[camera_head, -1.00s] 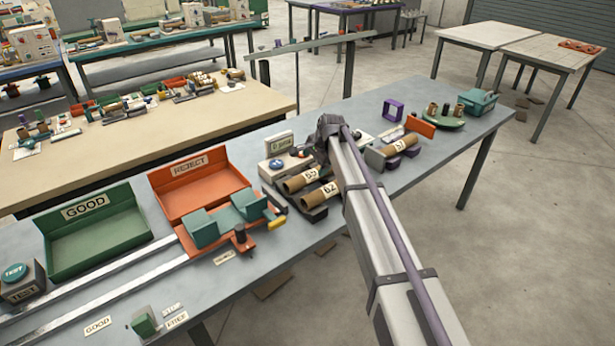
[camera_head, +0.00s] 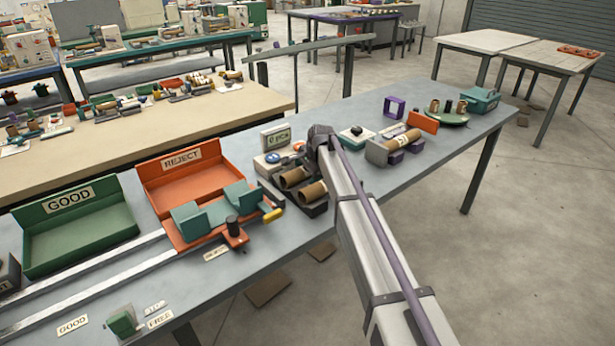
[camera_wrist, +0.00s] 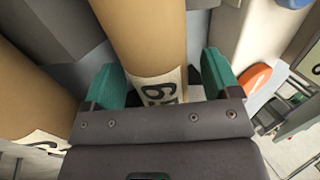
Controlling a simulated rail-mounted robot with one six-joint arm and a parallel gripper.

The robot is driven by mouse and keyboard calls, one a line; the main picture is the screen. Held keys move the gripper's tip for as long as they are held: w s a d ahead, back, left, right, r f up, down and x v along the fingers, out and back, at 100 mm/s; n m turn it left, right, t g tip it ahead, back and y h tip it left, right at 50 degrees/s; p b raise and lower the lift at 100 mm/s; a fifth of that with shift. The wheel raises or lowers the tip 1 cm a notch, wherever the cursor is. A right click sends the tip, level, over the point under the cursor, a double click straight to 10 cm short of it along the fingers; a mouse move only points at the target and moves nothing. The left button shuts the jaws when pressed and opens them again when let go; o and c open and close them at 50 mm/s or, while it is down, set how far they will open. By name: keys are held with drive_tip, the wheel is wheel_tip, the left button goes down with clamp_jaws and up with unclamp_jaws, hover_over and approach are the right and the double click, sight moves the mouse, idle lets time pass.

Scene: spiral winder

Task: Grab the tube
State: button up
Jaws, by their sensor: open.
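Two brown cardboard tubes lie side by side in a dark rack on the grey table, one at the back (camera_head: 295,177) and one at the front (camera_head: 313,192). My gripper (camera_wrist: 160,88) is open. In the wrist view its two green fingers stand on either side of a brown tube (camera_wrist: 143,38) with a white number label, with gaps visible beside it. I cannot tell which of the two it is. The other tube (camera_wrist: 30,85) lies to the left in that view. In the head view my arm hides the fingers and the tubes' right ends.
A third tube (camera_head: 403,140) lies on a grey holder to the right. The orange REJECT bin (camera_head: 180,158), green GOOD bin (camera_head: 70,200) and a teal-and-orange carriage (camera_head: 215,218) on rails stand to the left. A small display box (camera_head: 276,136) stands behind the rack.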

drive_tip(key=c, duration=1)
wheel_tip(320, 180, up, 10)
drive_tip(key=p, duration=1)
drive_tip(key=shift+r, duration=0.2)
drive_tip(key=shift+c, duration=0.2)
